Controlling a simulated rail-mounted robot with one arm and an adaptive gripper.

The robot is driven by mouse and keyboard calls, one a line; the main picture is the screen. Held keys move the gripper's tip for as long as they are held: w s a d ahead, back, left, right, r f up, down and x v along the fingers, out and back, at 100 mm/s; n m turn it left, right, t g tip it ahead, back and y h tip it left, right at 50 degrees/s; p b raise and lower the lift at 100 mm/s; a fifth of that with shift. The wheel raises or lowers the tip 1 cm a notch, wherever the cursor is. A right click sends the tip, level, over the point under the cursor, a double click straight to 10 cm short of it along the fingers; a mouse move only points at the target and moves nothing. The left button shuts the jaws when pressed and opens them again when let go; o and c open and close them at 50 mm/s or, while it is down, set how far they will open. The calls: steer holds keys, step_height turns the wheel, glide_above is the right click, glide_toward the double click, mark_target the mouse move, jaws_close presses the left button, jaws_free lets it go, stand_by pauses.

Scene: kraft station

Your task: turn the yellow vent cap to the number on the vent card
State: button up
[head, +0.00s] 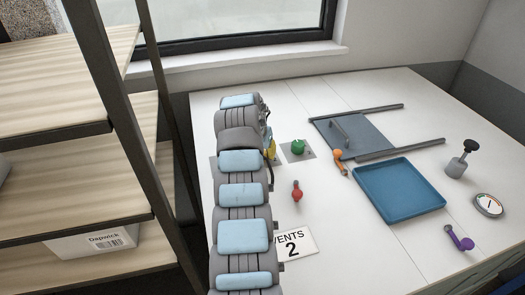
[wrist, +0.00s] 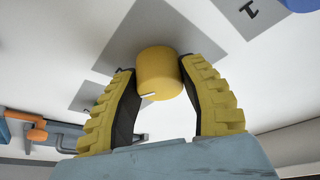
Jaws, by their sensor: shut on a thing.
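The yellow vent cap (wrist: 158,72) stands on a grey square plate (wrist: 190,30) in the wrist view. My gripper (wrist: 160,88) is shut on it, with one ribbed yellow finger on each side. A short white pointer line shows on the cap's near edge. A dark mark on the plate by the left finger is partly covered, and I cannot read it. In the head view my arm hides most of the gripper and the cap; only a bit of yellow shows. The vent card (head: 297,243) lies on the table, partly behind my arm, and shows a large 2.
A green knob (head: 298,146) on a grey plate is just right of my gripper. A red-handled piece (head: 297,190), an orange one (head: 340,160), a blue tray (head: 361,193), a purple piece (head: 460,238) and a gauge (head: 489,205) lie further right. Shelves (head: 75,190) stand at left.

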steer(key=shift+f+m, duration=0.1)
steer(key=shift+m, duration=0.5)
steer(key=o, duration=1.2)
steer(key=shift+a+r, duration=0.1)
steer(key=shift+r, duration=0.4)
steer(key=v, duration=1.1)
steer(key=shift+a, duration=0.15)
